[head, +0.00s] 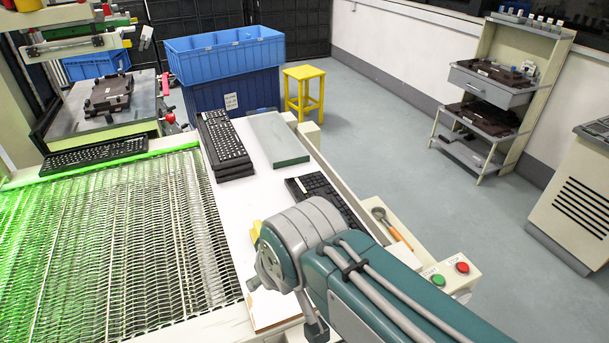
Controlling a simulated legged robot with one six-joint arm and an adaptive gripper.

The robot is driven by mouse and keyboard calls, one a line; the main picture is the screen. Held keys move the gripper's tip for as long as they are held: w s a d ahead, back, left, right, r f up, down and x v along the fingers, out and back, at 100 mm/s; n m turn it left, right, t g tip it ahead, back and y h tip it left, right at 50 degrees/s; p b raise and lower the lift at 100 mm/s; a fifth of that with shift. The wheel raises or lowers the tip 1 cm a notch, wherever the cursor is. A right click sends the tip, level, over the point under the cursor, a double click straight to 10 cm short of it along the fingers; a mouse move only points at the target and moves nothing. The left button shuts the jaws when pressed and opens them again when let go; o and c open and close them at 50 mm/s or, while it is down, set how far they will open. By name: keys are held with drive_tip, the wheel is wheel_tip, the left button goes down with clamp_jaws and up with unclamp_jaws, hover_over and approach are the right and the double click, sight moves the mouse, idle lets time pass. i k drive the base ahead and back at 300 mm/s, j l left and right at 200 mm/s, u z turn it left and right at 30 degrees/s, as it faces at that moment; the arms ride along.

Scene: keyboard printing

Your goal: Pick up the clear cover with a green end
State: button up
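The clear cover (276,137) is a flat, pale grey-green slab lying on the white table strip, right of a stack of black keyboards. Its near end shows a darker green edge. My arm reaches in from the lower right, and its wrist is at the lower middle, well nearer to me than the cover. A dark grey part at the bottom edge looks like a piece of my gripper (316,328). Its fingers are mostly hidden or out of frame, so I cannot tell whether it is open or shut. Nothing of mine touches the cover.
Stacked keyboards (225,148) stand left of the cover; another keyboard (322,196) lies nearer, partly behind my arm. A green-lit mesh conveyor (110,240) fills the left. A yellow stool (304,92) and blue bins (225,52) stand beyond. A button box (450,275) is at right.

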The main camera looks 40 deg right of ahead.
sight(282, 147)
drive_tip(key=k+l+u, duration=0.2)
drive_tip(key=k+l, duration=0.75)
drive_tip(key=k+l+u, duration=0.1)
drive_tip(key=l, duration=0.3)
drive_tip(key=k+l+u, duration=0.1)
drive_tip(key=l, duration=0.35)
drive_tip(key=k+l+u, duration=0.1)
drive_tip(key=l, duration=0.3)
drive_tip(key=k+l, duration=0.15)
drive_tip(key=l, duration=0.2)
drive_tip(key=k+l+u, duration=0.15)
drive_tip(key=l, duration=0.25)
drive_tip(key=i+l+u, duration=0.25)
drive_tip(key=l, duration=0.7)
drive_tip(key=l+u, duration=0.3)
drive_tip(key=l, duration=0.6)
drive_tip(key=i+l+u, duration=0.1)
drive_tip(key=l, duration=0.25)
drive_tip(key=i+l+u, duration=0.1)
drive_tip(key=i+l, duration=0.15)
drive_tip(key=i+l+u, duration=0.1)
drive_tip(key=l, duration=0.35)
drive_tip(key=i+l+u, duration=0.1)
drive_tip(key=l, duration=0.25)
drive_tip(key=i+l, duration=0.2)
drive_tip(key=l, duration=0.2)
drive_tip(key=i+l+u, duration=0.4)
drive_tip(key=i+l, duration=1)
